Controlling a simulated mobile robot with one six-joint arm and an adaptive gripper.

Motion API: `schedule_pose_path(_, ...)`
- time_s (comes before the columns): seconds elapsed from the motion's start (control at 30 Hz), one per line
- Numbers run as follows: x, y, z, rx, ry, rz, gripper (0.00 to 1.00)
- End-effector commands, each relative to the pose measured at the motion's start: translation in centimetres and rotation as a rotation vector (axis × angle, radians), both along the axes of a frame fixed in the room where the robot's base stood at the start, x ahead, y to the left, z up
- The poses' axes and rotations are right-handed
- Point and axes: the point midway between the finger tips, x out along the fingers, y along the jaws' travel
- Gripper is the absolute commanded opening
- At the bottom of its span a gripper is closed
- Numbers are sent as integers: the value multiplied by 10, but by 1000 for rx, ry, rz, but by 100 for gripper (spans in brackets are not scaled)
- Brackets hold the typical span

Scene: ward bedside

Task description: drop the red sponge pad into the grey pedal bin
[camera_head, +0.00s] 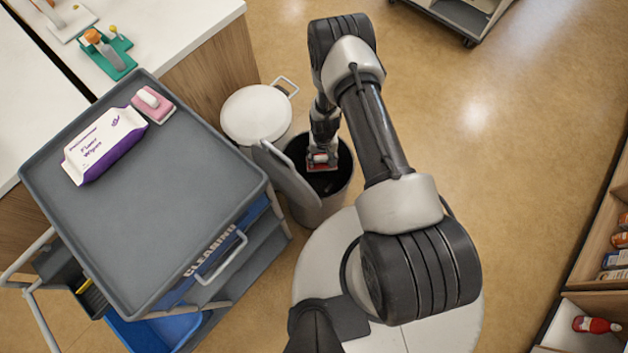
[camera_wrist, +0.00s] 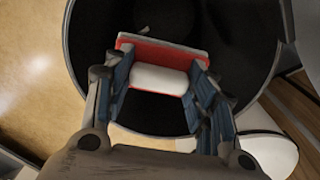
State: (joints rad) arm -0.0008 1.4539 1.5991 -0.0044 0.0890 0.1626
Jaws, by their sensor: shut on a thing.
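My gripper (camera_head: 322,160) points down over the open mouth of the grey pedal bin (camera_head: 307,214). In the wrist view its two fingers (camera_wrist: 160,90) are shut on the red sponge pad (camera_wrist: 182,54), gripping it by a white, rounded handle. The pad also shows as a small red patch in the head view (camera_head: 318,157). The dark inside of the bin (camera_wrist: 225,70) lies below and around the pad. The bin's lid stands raised on its left side. Whether the pad is below the rim is hard to tell.
A grey cart (camera_head: 150,215) stands left of the bin, bearing a wipes pack (camera_head: 103,145) and a pink pad with a white handle (camera_head: 153,104). A white-lidded bin (camera_head: 257,113) stands just behind the grey bin. Shelves (camera_head: 590,250) are at the right; the floor between is clear.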

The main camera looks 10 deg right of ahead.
Motion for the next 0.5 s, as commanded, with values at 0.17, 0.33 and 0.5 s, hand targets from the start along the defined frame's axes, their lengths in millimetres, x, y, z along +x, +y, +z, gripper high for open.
schedule_pose_path(0.17,0,0,1,0,0,0,54)
schedule_pose_path(0.33,0,0,1,0,0,0,66)
schedule_pose_path(0.5,0,0,1,0,0,0,74)
